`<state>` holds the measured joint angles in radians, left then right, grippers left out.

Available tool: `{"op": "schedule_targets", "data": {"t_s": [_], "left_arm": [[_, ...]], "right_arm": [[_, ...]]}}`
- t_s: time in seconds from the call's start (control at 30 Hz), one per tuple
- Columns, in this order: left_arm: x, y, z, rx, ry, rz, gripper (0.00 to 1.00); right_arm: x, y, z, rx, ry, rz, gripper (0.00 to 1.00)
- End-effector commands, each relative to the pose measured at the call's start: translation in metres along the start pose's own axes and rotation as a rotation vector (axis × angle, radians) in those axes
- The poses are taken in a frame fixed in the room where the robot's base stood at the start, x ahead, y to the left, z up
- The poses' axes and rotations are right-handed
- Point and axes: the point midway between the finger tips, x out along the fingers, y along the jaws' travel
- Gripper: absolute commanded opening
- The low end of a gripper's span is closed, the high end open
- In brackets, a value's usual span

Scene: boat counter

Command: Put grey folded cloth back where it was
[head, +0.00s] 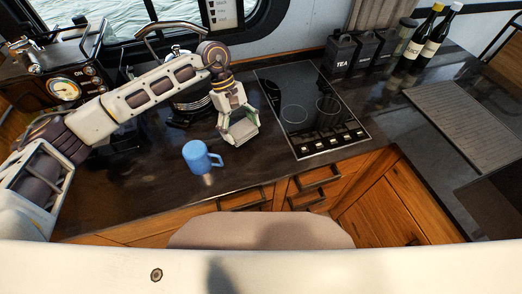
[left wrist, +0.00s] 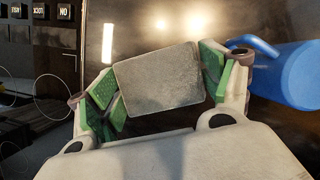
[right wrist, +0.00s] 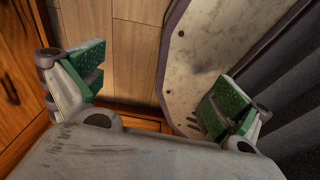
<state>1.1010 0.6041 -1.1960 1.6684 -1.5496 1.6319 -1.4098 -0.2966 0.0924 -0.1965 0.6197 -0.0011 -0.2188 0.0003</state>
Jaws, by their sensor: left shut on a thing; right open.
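My left gripper (head: 240,132) is low over the dark counter, between the blue mug and the hob. In the left wrist view my left gripper (left wrist: 160,85) is shut on the grey folded cloth (left wrist: 158,76), a flat grey rectangle between its green pads. In the head view the cloth is mostly hidden by the fingers. I cannot tell whether the cloth touches the counter. My right gripper (right wrist: 150,90) is open and empty in the right wrist view, facing the floor beside wooden cabinet fronts. It is not seen in the head view.
A blue mug (head: 197,157) stands just left of my left gripper, and its handle (left wrist: 255,45) is close to the fingers. A black hob (head: 312,108) lies to the right. Black canisters (head: 342,52) and bottles (head: 436,38) stand at the back. The front counter right of the mug is clear.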

Motion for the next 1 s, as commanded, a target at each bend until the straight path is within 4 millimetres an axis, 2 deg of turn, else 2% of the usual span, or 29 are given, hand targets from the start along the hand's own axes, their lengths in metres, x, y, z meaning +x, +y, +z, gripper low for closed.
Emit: {"op": "schedule_targets", "data": {"t_s": [0.47, 1.0], "left_arm": [[0.001, 0.018, 0.033, -0.283, 0.0, 0.122, 0.53], [-0.01, 0.031, 0.059, -0.615, 0.002, 0.264, 0.53]], "right_arm": [[0.016, -0.003, -0.001, 0.001, 0.003, -0.003, 1.0], [0.031, 0.008, 0.001, -0.003, 0.003, 0.009, 1.0]]}}
